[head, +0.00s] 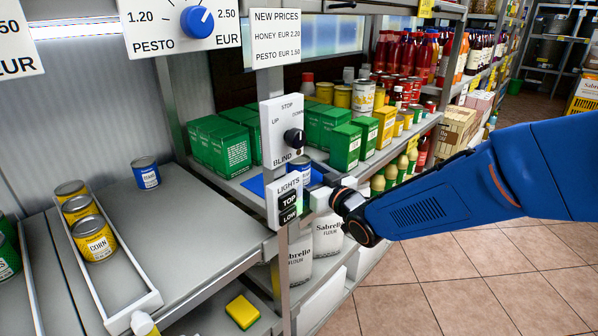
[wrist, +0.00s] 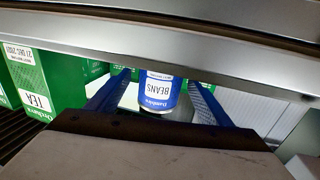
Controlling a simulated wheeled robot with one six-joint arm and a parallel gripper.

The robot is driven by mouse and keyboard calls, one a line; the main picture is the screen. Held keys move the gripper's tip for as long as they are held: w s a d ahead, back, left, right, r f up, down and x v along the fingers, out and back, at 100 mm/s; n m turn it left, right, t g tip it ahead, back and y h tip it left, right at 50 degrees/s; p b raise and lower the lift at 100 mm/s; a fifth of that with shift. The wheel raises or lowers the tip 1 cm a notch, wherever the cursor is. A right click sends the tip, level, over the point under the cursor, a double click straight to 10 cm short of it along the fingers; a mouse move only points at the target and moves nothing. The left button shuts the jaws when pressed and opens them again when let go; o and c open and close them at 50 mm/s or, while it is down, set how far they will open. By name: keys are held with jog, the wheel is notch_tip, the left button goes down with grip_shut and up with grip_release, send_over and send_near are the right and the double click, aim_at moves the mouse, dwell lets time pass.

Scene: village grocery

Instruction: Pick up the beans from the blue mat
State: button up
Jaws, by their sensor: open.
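The blue beans can (head: 299,168) stands upright on the blue mat (head: 252,185) on the middle shelf, partly hidden by the switch panel and post. In the wrist view the can (wrist: 156,92) appears upside down, its label reading BEANS. My gripper (wrist: 158,80) is open, with one blue finger on each side of the can; I cannot tell whether either touches it. In the head view my gripper (head: 322,197) is largely hidden behind the lights switch. A second, similar blue can (head: 146,173) stands on the grey shelf at left.
The lights switch (head: 287,200) and blind switch (head: 283,132) stand close to my gripper. Green tea boxes (head: 218,146) are behind the mat. A shelf edge (wrist: 180,45) crosses the wrist view. Yellow corn cans (head: 93,238) stand in a tray at left.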

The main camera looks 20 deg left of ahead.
jog(key=shift+x, duration=2.75)
jog(key=shift+s, duration=0.1)
jog(key=shift+c, duration=0.5)
jog(key=c, duration=1.2)
